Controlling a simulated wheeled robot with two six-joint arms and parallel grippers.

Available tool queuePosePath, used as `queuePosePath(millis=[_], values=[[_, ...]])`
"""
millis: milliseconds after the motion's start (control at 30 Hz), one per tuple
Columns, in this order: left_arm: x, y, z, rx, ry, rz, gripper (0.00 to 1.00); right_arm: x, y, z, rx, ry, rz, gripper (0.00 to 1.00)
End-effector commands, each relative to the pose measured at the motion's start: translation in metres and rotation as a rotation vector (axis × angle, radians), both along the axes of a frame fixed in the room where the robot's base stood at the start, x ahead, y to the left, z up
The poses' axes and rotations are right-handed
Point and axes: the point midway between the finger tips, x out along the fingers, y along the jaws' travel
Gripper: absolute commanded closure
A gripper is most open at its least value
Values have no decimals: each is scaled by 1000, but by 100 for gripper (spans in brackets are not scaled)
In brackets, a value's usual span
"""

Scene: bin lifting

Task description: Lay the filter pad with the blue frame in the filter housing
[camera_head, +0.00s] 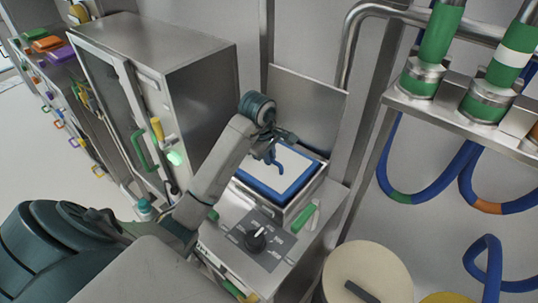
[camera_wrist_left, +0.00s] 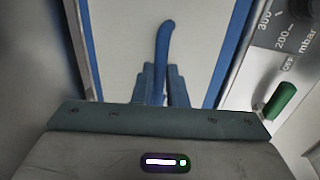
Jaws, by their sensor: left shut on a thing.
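The filter pad (camera_head: 288,180) is a white sheet in a blue frame. It is level over the open top of the metal filter housing (camera_head: 318,188); whether it rests inside or hovers slightly cannot be told. The housing's lid (camera_head: 308,112) stands upright behind it. My left gripper (camera_head: 272,145) is above the pad, its fingers shut on the pad's blue handle (camera_head: 273,159). In the left wrist view the fingers (camera_wrist_left: 162,85) close around the handle (camera_wrist_left: 164,40), with the white pad (camera_wrist_left: 125,45) below. My right gripper is not in view.
A control panel with a black knob (camera_head: 256,240) is in front of the housing, and a green handle (camera_head: 306,218) sits at its right. A metal cabinet (camera_head: 190,70) stands to the left. Pipes and blue hoses (camera_head: 405,180) are at the right.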

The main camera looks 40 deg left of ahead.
Motion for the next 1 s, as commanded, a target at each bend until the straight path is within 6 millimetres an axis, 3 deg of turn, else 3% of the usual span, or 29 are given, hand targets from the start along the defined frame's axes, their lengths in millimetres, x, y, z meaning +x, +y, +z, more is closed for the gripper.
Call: queuePosePath(millis=[433,1000], values=[[0,0,-24,0,0,0,100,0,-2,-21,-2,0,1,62],[0,0,-28,0,-1,0,100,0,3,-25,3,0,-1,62]])
